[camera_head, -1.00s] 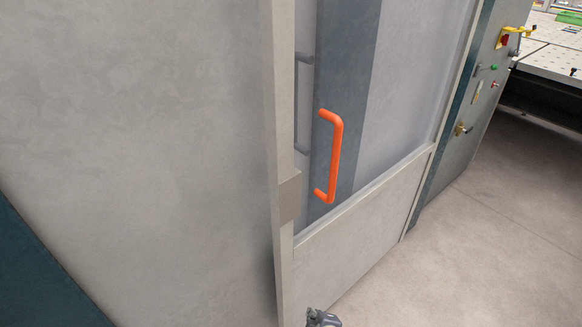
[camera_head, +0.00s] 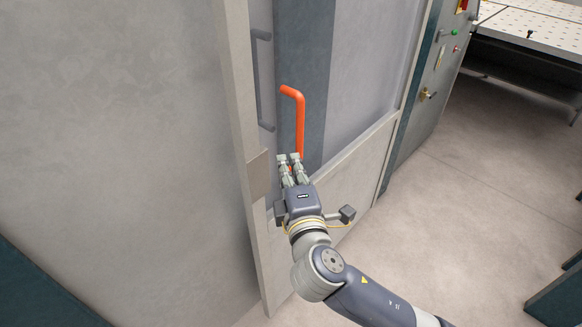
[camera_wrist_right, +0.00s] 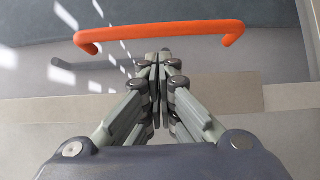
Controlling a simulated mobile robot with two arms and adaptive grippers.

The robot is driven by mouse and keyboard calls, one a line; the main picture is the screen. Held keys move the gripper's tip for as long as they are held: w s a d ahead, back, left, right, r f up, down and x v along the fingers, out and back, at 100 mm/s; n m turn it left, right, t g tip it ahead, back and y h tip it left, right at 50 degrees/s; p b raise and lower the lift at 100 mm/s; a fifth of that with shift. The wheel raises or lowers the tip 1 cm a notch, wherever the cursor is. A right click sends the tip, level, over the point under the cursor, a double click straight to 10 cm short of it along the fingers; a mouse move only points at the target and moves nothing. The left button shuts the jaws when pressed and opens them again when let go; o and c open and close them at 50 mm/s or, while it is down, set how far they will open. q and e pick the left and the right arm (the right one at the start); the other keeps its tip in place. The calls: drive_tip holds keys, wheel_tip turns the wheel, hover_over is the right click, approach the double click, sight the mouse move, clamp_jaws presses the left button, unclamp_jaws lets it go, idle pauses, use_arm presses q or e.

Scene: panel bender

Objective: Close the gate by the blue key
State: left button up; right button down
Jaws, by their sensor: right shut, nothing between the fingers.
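The gate (camera_head: 358,75) is a light panel with a see-through upper part, standing in a pale frame with a dark vertical strip behind. Its orange handle (camera_head: 299,112) is a bar bent at both ends; its lower end is hidden behind my right gripper (camera_head: 288,158). In the right wrist view the handle (camera_wrist_right: 160,31) runs across the top, beyond the shut, empty fingertips (camera_wrist_right: 157,58). I cannot tell if they touch it. A small yellowish key-like part (camera_head: 428,95) sits on the control post; no blue key is distinguishable. My left gripper is not in view.
A dark grey handle (camera_head: 256,80) stands left of the orange one, near the pale frame post (camera_head: 238,130). The control post (camera_head: 425,90) with buttons is at the right, and a perforated table (camera_head: 525,28) is beyond. Open floor (camera_head: 455,215) lies at right.

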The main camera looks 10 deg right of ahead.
drive_tip(key=w+p, duration=0.1)
drive_tip(key=w, duration=0.5)
drive_tip(key=shift+s, duration=0.1)
idle(0.3)
